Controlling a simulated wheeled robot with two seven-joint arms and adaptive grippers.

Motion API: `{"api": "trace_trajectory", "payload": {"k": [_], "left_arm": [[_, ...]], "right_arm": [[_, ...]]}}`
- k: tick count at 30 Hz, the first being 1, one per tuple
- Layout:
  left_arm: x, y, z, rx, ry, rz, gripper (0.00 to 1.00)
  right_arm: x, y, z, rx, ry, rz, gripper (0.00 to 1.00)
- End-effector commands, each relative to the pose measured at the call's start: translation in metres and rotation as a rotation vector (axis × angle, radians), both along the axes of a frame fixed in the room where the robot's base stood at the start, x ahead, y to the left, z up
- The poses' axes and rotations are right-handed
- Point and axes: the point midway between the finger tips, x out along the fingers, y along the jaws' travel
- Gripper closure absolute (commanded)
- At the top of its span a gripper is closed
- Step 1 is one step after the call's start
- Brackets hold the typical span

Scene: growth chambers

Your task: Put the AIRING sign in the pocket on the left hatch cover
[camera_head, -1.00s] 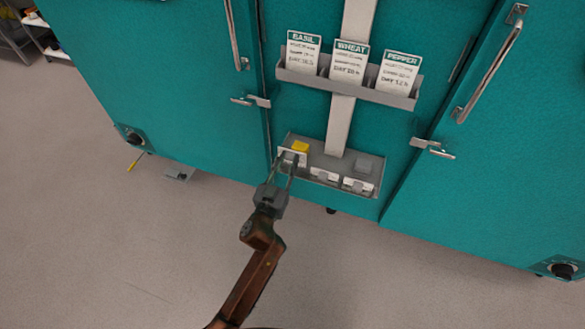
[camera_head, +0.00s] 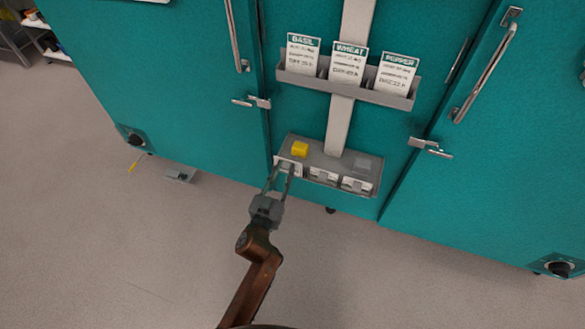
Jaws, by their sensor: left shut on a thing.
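My left gripper (camera_head: 282,172) reaches in from the bottom to the left end of the low grey tray (camera_head: 327,152) on the teal chamber front. Its fingers are shut on a small white sign (camera_head: 290,167) at the tray's front edge. Its lettering is too small to read, so I cannot tell that it is the AIRING sign. Two similar white signs, a middle one (camera_head: 323,174) and a right one (camera_head: 356,185), stand along the same edge. The left hatch cover's pocket cannot be made out. My right gripper is not in view.
A yellow block (camera_head: 299,149) lies in the tray. An upper rack (camera_head: 345,88) holds BASIL, WHEAT and PEPPER cards. Door handles stick out at left (camera_head: 233,35) and right (camera_head: 486,72).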

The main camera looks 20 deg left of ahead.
Motion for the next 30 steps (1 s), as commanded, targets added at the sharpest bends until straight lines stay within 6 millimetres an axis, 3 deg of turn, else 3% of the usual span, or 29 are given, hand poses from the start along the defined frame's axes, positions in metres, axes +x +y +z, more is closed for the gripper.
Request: {"api": "trace_trajectory", "payload": {"k": [21,30], "left_arm": [[-0.055,0.002,-0.003,0.0,0.0,0.001,1.0],[-0.061,0.002,-0.004,0.001,-0.001,0.0,1.0]], "right_arm": [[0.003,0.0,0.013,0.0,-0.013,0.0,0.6],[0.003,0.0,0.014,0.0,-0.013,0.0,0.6]]}}
